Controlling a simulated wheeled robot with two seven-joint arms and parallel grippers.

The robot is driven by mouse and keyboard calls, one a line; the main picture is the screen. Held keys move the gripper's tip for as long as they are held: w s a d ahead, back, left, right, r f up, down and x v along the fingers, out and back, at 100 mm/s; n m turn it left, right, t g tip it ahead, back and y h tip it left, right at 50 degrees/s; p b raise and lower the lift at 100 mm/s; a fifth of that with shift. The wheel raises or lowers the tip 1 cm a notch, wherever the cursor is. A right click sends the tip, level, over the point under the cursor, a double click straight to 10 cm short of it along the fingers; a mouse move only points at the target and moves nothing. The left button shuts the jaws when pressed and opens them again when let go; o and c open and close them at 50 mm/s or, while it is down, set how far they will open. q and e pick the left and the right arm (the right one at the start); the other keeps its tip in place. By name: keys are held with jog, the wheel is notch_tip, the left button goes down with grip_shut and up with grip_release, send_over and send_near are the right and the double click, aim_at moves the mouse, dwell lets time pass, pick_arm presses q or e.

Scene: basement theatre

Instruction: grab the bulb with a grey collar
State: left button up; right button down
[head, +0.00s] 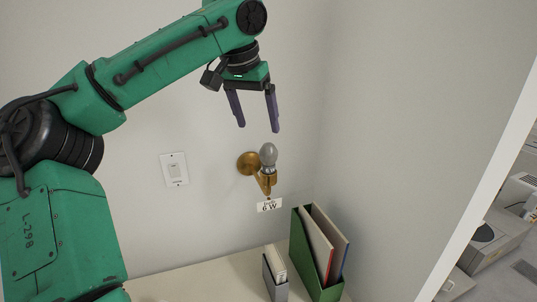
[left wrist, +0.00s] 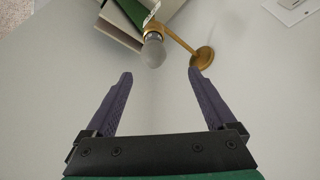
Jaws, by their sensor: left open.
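The bulb (head: 268,154) is a grey globe standing upright in a brass wall sconce (head: 248,163), with a small label reading "6 W" (head: 269,205) below it. The bulb's collar is too small to make out clearly in the head view. In the left wrist view the bulb (left wrist: 153,51) shows beyond the fingertips, roughly between them, with a greyish band at its base. My left gripper (head: 258,129) is open and empty, its fingers pointing down just above the bulb and apart from it. My right gripper is not in view.
A light switch (head: 174,169) is on the wall left of the sconce. Below, a pale surface (head: 205,282) holds a green file holder (head: 300,262) with folders and a small grey holder (head: 275,289). A side wall (head: 400,130) stands at right.

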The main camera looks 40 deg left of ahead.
aim_at(265, 151)
pick_arm(q)
jog(key=f, duration=0.1)
jog(key=d+f, duration=0.1)
jog(key=f, duration=0.1)
jog(key=d+f+p, duration=0.1)
jog(key=shift+s+f, duration=0.2)
jog(key=shift+w+a+f+p, duration=0.2)
jog(key=shift+w+a+f, duration=0.1)
jog(key=shift+w+f, duration=0.25)
jog(key=shift+w+a+f+p, duration=0.2)
jog(key=shift+w+a+f, duration=0.15)
jog(key=shift+f, duration=0.35)
jog(key=x, duration=0.2)
jog(key=p+x, duration=0.1)
jog(key=x, duration=0.1)
jog(key=shift+w+a+r, duration=0.15)
jog(key=shift+w+a, duration=0.05)
jog(key=shift+w, duration=0.05)
jog(key=shift+f+p, duration=0.3)
jog(key=shift+f, duration=0.05)
jog(key=shift+s+d, duration=0.15)
jog(key=shift+d, duration=0.1)
jog(key=c, duration=1.4)
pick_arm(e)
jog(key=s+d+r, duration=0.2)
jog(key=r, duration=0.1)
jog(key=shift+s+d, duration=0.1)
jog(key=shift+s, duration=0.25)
